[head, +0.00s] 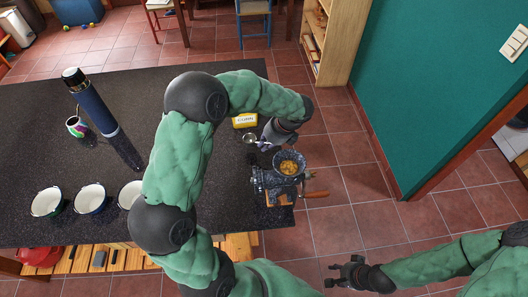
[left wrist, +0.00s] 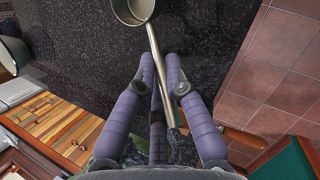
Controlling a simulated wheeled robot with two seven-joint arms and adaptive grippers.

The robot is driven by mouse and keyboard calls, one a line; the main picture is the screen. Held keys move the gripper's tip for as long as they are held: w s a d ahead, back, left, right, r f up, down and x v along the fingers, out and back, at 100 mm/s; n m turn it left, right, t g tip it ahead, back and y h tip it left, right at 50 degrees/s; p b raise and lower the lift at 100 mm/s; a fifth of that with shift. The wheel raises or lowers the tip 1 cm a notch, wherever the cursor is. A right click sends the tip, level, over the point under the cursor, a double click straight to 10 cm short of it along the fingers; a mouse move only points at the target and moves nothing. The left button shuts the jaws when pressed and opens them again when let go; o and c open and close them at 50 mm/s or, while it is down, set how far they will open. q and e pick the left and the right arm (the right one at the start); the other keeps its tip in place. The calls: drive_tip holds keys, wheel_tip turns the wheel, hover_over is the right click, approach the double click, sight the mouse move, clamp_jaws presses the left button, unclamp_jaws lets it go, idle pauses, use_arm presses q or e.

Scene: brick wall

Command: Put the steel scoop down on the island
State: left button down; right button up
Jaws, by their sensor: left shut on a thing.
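The steel scoop (head: 250,138) is held in my left gripper (head: 268,141), over the right end of the dark island (head: 40,130). In the left wrist view, the scoop's handle (left wrist: 159,75) runs between the fingers of my left gripper (left wrist: 160,68), which are closed on it. Its round cup (left wrist: 133,10) lies beyond the fingertips, cut off by the top edge, with the speckled island top behind it. I cannot tell whether the scoop touches the top. My right gripper (head: 335,272) is empty, with fingers apart, over the floor at the lower right.
A grinder with a hopper of yellow grains (head: 289,166) stands at the island's right end, close to my left gripper. A yellow-labelled container (head: 245,120) is just behind the scoop. White cups (head: 90,198), a blue bottle (head: 92,103) and a mug (head: 76,126) stand further left.

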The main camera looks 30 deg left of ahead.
use_arm(q)
wheel_tip(320, 180, down, 4)
drive_tip(key=shift+f+b, duration=0.25)
drive_tip(key=shift+b, duration=0.1)
drive_tip(key=c, duration=1.3)
unclamp_jaws()
drive_tip(key=p+v, duration=0.2)
drive_tip(key=v, duration=1)
drive_tip(key=shift+d, duration=0.1)
